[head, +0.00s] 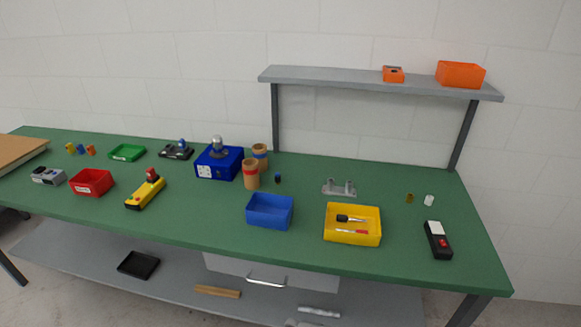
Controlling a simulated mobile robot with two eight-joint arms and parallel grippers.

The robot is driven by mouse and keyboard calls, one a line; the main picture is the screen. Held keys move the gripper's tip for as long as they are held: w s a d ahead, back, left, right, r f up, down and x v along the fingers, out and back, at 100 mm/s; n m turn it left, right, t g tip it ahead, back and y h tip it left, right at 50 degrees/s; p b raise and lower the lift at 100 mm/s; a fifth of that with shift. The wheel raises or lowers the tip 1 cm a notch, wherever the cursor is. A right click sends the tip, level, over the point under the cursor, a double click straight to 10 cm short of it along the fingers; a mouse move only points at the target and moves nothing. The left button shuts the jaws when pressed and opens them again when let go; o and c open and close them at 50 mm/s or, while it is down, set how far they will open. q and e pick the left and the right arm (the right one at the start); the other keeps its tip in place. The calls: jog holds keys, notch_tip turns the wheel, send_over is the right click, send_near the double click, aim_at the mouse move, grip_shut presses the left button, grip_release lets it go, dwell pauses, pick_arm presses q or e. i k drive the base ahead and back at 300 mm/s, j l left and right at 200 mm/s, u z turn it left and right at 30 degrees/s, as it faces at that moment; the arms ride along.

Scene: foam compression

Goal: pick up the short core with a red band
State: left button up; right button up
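A short brown core with a red band (251,175) stands upright on the green table, near its middle. The red band circles its upper part. A similar brown core with a blue band (260,157) stands just behind it and to the right; in the picture the two overlap slightly, and I cannot tell whether they touch. Neither of my grippers is in view.
An empty-looking blue bin (270,222) is in front of the cores, and a yellow bin (352,237) with tools is to its right. A yellow-and-black device (146,190) and a red bin (91,188) are at left. A raised grey shelf (340,77) spans the back right.

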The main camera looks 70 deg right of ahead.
aim_at(252, 174)
jog(key=z, duration=2)
jog(key=i+l, duration=0.45)
jog(key=i, duration=0.75)
jog(key=i+j, duration=0.4)
jog(key=j, duration=0.1)
